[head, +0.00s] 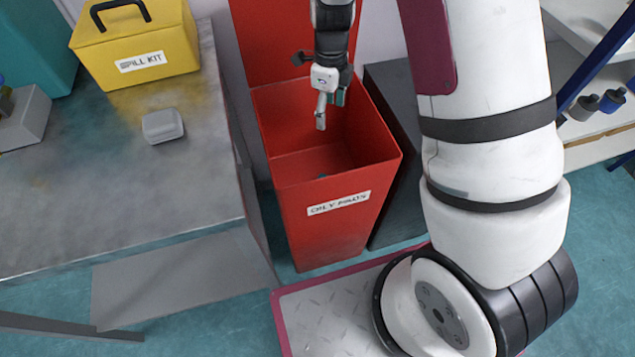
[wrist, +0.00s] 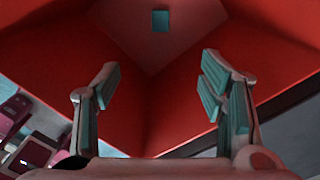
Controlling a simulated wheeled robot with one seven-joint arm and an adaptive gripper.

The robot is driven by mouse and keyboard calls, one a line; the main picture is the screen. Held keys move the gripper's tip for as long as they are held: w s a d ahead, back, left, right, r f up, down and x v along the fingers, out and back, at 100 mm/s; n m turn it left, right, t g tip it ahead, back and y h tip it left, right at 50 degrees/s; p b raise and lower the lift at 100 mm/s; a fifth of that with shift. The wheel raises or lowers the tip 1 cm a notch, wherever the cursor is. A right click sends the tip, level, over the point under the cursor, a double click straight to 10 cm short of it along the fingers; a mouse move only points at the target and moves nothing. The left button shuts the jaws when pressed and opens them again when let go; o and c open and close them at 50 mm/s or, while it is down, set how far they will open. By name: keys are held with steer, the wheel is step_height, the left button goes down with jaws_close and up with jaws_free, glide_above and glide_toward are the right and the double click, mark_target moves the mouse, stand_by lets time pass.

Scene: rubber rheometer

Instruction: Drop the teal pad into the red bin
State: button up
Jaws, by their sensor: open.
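The teal pad (wrist: 160,20) shows in the wrist view as a small square lying on the floor of the red bin (wrist: 270,40), apart from my fingers. In the head view only a small teal patch (head: 323,175) shows inside the bin, just behind the front rim. The red bin (head: 330,235) stands with its lid raised and a label on its front. My gripper (head: 331,108) points down at the bin's mouth. In the wrist view my gripper (wrist: 160,85) is open, with nothing between its teal-lined fingers.
A grey metal bench (head: 80,215) stands left of the bin. It carries a yellow spill kit box (head: 135,50) and a small grey case (head: 163,126). A dark cabinet (head: 395,100) stands right of the bin. Shelves with bottles (head: 598,102) are at the far right.

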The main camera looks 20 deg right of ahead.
step_height(320, 180, up, 10)
steer(key=shift+r, duration=0.15)
stand_by(0.6)
